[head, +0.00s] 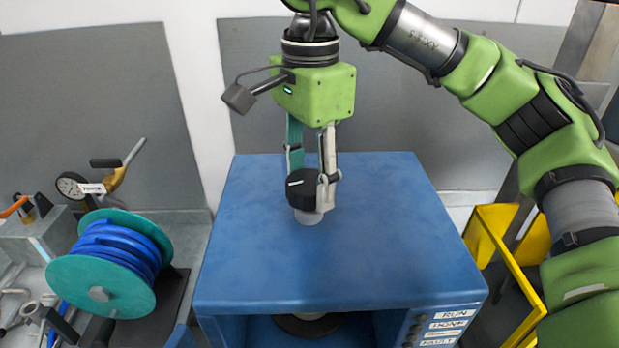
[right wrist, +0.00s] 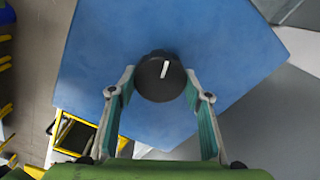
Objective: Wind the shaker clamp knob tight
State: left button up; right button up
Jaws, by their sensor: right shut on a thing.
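The shaker clamp knob (head: 302,182) is a round black knob with a white pointer line. It stands on a pale stem on top of the blue shaker housing (head: 255,245). My right gripper (head: 313,190) points straight down from above and is shut on the knob. In the right wrist view the knob (right wrist: 158,82) sits between the two fingertips, and its white line points nearly up and slightly right. The far finger is partly hidden by the knob in the head view. My left gripper is not in view.
A teal reel of blue hose (head: 115,258) and a dial gauge (head: 72,186) stand to the left, with loose tools nearby. A yellow frame (head: 490,235) is at the right. Labels including RUN (head: 455,314) are on the housing's front. The housing top around the knob is clear.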

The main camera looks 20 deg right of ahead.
jog(key=m, duration=0.4)
jog(key=shift+f+m, duration=0.1)
jog(key=shift+m, duration=0.2)
jog(key=m+b, duration=0.1)
jog(key=m, duration=0.2)
jog(key=shift+s+m, duration=0.1)
jog(key=shift+m, duration=0.2)
jog(key=m, duration=0.3)
jog(key=shift+m+b, duration=0.3)
jog(key=shift+b, duration=0.05)
jog(key=shift+m+b, duration=0.3)
jog(key=shift+m, duration=1.5)
jog(key=shift+s, duration=0.1)
jog(key=o, duration=1.1)
